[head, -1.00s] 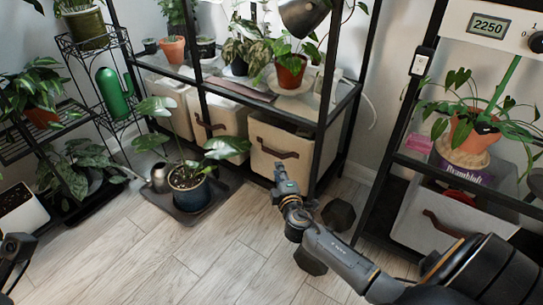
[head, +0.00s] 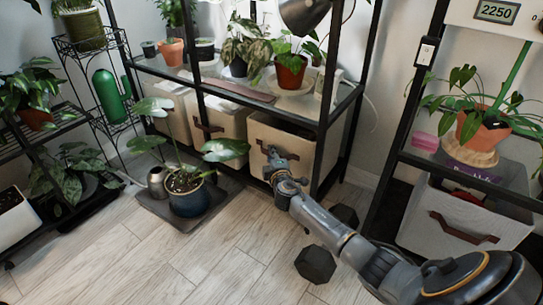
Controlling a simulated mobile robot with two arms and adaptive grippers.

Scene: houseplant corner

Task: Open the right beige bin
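The right beige bin (head: 300,149) is the rightmost of three beige bins on the bottom level of the black rack. Its front faces me and it sits under the glass shelf, apparently closed. My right gripper (head: 272,158) is at the bin's front, over the brown handle, and hides most of it. I cannot tell whether the fingers touch or hold the handle, or whether they are open or shut. My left gripper does not show.
A plant in a dark blue pot (head: 189,194) stands on a dark floor tray (head: 150,213) left of the bin. A dark hexagonal dumbbell (head: 315,264) lies on the floor under my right arm. A pale bin (head: 470,235) is at right.

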